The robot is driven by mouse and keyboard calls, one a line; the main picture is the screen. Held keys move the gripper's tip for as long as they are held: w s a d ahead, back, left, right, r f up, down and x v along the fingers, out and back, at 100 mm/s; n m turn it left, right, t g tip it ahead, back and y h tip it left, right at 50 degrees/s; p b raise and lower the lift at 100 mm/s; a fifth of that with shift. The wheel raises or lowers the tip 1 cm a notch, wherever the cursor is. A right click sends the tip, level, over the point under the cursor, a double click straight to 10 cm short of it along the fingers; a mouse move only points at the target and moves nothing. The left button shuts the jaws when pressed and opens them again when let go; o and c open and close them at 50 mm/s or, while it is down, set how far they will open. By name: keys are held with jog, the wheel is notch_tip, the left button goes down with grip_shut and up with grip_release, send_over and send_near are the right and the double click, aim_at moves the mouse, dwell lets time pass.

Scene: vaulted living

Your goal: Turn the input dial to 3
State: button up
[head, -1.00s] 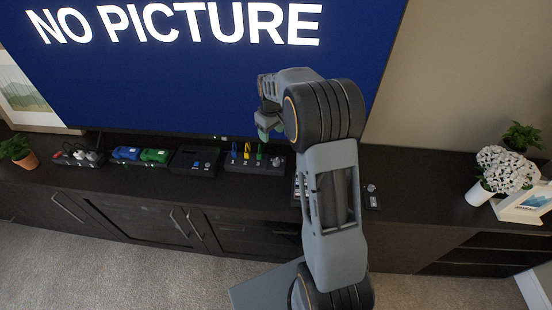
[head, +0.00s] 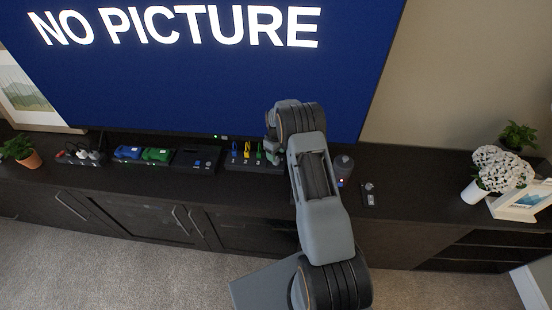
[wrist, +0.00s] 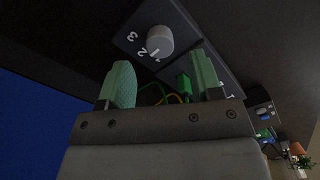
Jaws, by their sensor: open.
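The input dial (wrist: 159,40) is a round pale grey knob on a dark panel (wrist: 178,17) in the wrist view. White numerals 3, 2 and 1 run along its left and lower side. The dial shows just beyond the gap between the fingertips, apparently not touched. In the head view my arm hides the dial and most of the gripper. The TV (head: 230,75) is blue and reads "NO PICTURE".
On the dark cabinet (head: 420,195), a box with blue, yellow and green plugs (head: 246,153) stands left of my arm. Further left are a black box (head: 190,160) and blue and green items. Right are a dark cylinder (head: 343,165), a small device (head: 369,195) and flowers (head: 500,167).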

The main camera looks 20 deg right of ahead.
jog(key=shift+f, duration=2.25)
jog(key=c, duration=0.9)
